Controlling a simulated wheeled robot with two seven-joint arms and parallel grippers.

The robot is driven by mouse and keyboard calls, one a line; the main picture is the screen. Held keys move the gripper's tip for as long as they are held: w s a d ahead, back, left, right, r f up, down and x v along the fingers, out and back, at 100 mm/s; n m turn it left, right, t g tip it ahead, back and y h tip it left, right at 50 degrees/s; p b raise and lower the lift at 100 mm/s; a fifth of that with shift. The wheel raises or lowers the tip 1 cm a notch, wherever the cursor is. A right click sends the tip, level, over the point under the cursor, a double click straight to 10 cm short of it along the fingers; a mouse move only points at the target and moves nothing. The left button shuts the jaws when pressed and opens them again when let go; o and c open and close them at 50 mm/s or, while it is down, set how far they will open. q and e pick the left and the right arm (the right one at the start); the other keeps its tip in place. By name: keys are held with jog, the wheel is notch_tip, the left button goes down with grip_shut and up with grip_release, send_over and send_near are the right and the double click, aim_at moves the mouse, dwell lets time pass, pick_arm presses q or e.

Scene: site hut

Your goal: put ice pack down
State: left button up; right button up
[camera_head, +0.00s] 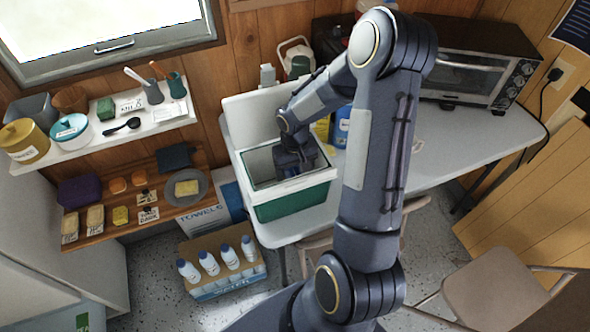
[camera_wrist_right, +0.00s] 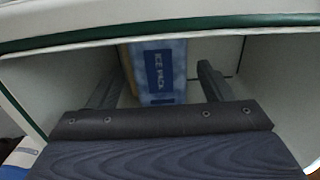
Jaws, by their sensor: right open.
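The ice pack (camera_wrist_right: 158,72) is a light blue block with a dark blue label. In the right wrist view it stands inside the cooler (camera_wrist_right: 285,65), against the far inner wall. My right gripper (camera_wrist_right: 158,85) is open inside the cooler, its two fingers apart on either side of the pack and clear of it. In the head view the green and white cooler (camera_head: 290,204) stands on the table with its lid up, and my right gripper (camera_head: 296,165) reaches down into it. The ice pack is hidden in the head view. My left gripper is not in view.
The white table (camera_head: 448,150) holds the cooler, a blue bottle (camera_head: 342,126) and a toaster oven (camera_head: 470,78). Shelves (camera_head: 150,123) with jars and food line the left wall. A box of bottles (camera_head: 222,264) sits on the floor. A folding chair (camera_head: 490,290) stands at right.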

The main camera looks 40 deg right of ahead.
aim_at(295, 173)
jog(key=shift+r, duration=0.1)
jog(key=shift+r+p, duration=0.35)
jog(key=shift+p, duration=0.15)
notch_tip(295, 173, up, 11)
jog(key=s+a+r+n+t+y, duration=0.1)
jog(key=s+a+r+t+y, duration=0.1)
jog(key=s+a+r, duration=0.2)
jog(key=s+a+r+n+t+y, duration=0.1)
jog(key=s+a+r+t, duration=0.2)
jog(key=s+a, duration=0.8)
notch_tip(295, 173, up, 2)
jog(key=shift+s+r+t+y+b, duration=0.1)
jog(key=shift+s+t+y+b, duration=0.25)
jog(key=shift+s, duration=0.5)
jog(key=shift+c, duration=0.3)
